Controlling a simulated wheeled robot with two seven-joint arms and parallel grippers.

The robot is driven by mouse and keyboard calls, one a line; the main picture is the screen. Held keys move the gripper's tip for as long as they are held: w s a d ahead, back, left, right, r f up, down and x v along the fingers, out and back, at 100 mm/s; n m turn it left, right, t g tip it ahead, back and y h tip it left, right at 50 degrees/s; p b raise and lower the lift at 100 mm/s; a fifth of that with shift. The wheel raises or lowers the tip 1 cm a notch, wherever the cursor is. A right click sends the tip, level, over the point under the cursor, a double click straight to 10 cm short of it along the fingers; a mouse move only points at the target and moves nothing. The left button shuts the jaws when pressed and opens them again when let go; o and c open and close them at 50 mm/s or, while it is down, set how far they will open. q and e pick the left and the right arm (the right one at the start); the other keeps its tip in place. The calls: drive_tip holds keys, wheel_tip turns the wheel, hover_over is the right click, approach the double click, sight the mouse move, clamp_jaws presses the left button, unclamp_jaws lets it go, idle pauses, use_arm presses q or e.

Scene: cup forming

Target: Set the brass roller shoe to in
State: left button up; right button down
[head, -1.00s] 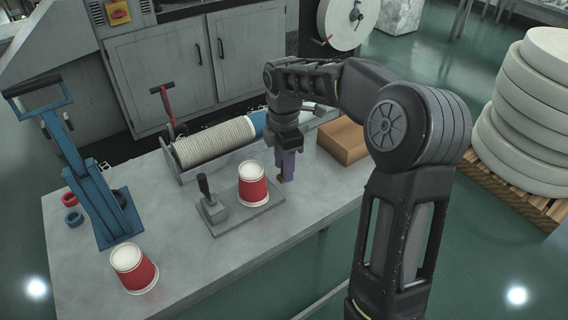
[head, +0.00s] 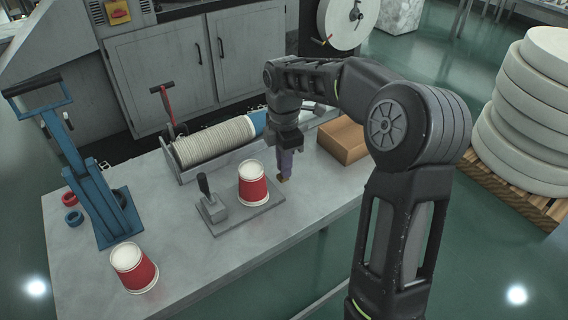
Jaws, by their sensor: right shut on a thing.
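A small brass-coloured tip, which looks like the brass roller shoe (head: 281,178), shows at the tool's lower end. It is close to the right side of a red and white cup (head: 253,189) standing upside down on the grey base plate (head: 237,222). I cannot tell whether the tip touches the cup or plate. A dark-handled lever block (head: 212,207) stands on the plate's left part. My left gripper is not in view.
A second red and white cup (head: 134,272) stands at the table's front left, near a blue lever press (head: 100,200). A rack with a stack of pale cups (head: 213,142) lies behind. A brown box (head: 344,140) is at the back right.

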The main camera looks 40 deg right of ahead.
drive_tip(key=shift+a, duration=0.1)
idle(0.7)
drive_tip(key=shift+a, duration=1.35)
drive_tip(key=c, duration=1.4)
unclamp_jaws()
drive_tip(key=shift+a, duration=0.1)
drive_tip(key=shift+o, duration=0.2)
drive_tip(key=shift+r, duration=0.15)
wheel_tip(320, 180, up, 8)
drive_tip(key=shift+f, duration=0.2)
drive_tip(key=shift+f, duration=0.1)
